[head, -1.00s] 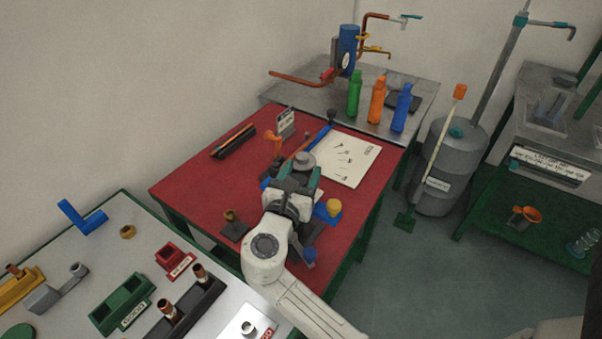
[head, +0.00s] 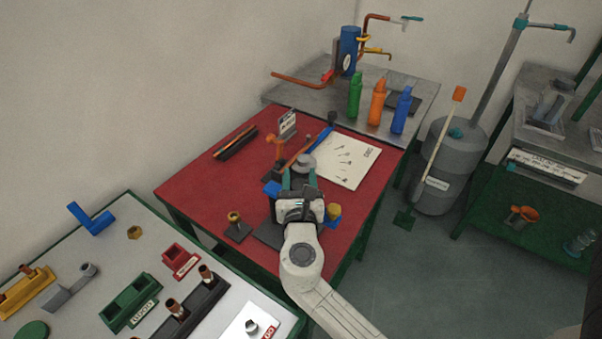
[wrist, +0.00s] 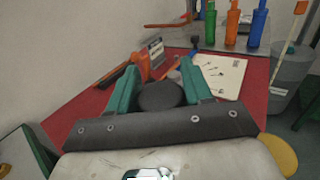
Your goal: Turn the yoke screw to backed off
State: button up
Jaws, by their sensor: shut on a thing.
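My gripper (head: 299,174) reaches over the red-topped bench, its two teal fingers pointing away from me. In the wrist view the fingers (wrist: 160,72) stand either side of a dark round knob (wrist: 160,97), which I take to be the yoke screw's head. The gripper is shut on it. In the head view a grey round top (head: 305,162) shows just beyond the fingertips; I cannot tell whether it is the same part. My wrist hides the screw's shaft and most of the yoke. No mark of its turn position is visible.
On the red bench (head: 200,183) stand an orange fitting (head: 279,148), a brass piece on a dark base (head: 235,226), a blue-handled tool (head: 322,136) and a white tool sheet (head: 348,162). Green, orange and blue bottles (head: 377,103) stand behind.

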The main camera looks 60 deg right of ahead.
jog(key=shift+w+r+n+t+y, duration=0.1)
jog(key=shift+r+n+t+y, duration=0.1)
jog(key=shift+n+t+y, duration=0.25)
jog(key=o, duration=0.9)
jog(key=shift+o, duration=0.2)
jog(key=shift+f, duration=0.1)
jog(key=b+v, duration=0.1)
jog(key=v, duration=1)
jog(key=shift+b, duration=0.3)
jog(key=shift+o, duration=0.2)
jog(key=shift+w, duration=0.1)
